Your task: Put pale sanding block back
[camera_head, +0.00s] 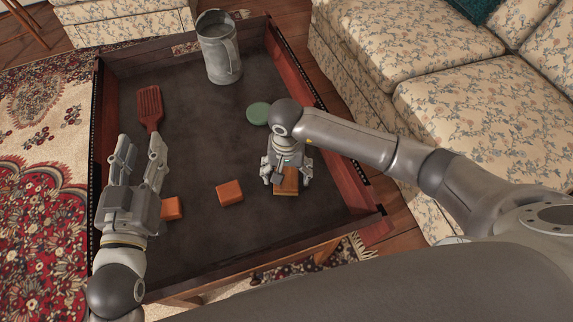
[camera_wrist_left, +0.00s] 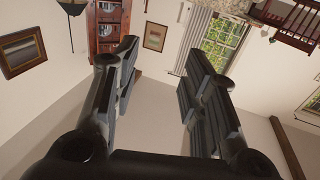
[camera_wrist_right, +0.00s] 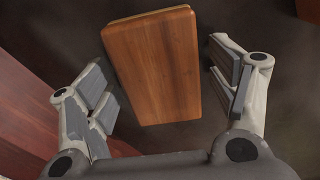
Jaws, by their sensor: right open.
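A wooden block (camera_head: 287,186) lies in the dark tray-like table, under my right gripper (camera_head: 286,179). In the right wrist view the block (camera_wrist_right: 152,65) shows a grained orange-brown face between the open fingers of the right gripper (camera_wrist_right: 170,95), with gaps on both sides. My left gripper (camera_head: 140,160) is open and empty above the table's left side; the left wrist view shows only room between its fingers (camera_wrist_left: 155,75).
A grey metal jug (camera_head: 220,55) stands at the back. A red-brown slotted paddle (camera_head: 150,107) lies at the back left and a green disc (camera_head: 258,113) right of centre. Raised wooden walls (camera_head: 305,80) edge the table.

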